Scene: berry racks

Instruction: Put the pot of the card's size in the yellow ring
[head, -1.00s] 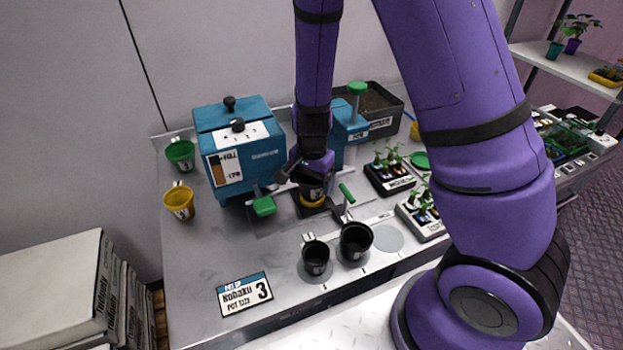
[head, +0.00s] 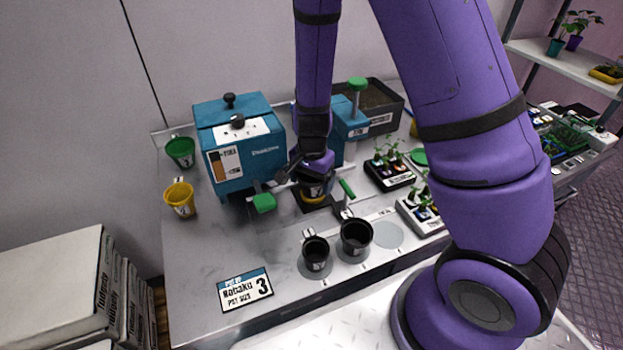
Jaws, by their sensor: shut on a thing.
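The card (head: 246,290) at the front left of the bench reads Kohaku, pot size 3. My gripper (head: 313,180) is shut on a dark pot (head: 315,191), mostly hidden by the fingers. The yellow ring (head: 311,199) shows right under that pot, in front of the blue machine. I cannot tell whether the pot is inside the ring or just above it. A smaller black pot (head: 315,254) and a larger black pot (head: 355,237) stand on marked spots at the front. The grey round spot (head: 388,235) to their right is empty.
A blue box machine (head: 240,150) with a green lever (head: 263,203) stands left of my gripper. A green-handled lever (head: 347,189) is close on the right. Seedling trays (head: 390,176) stand further right.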

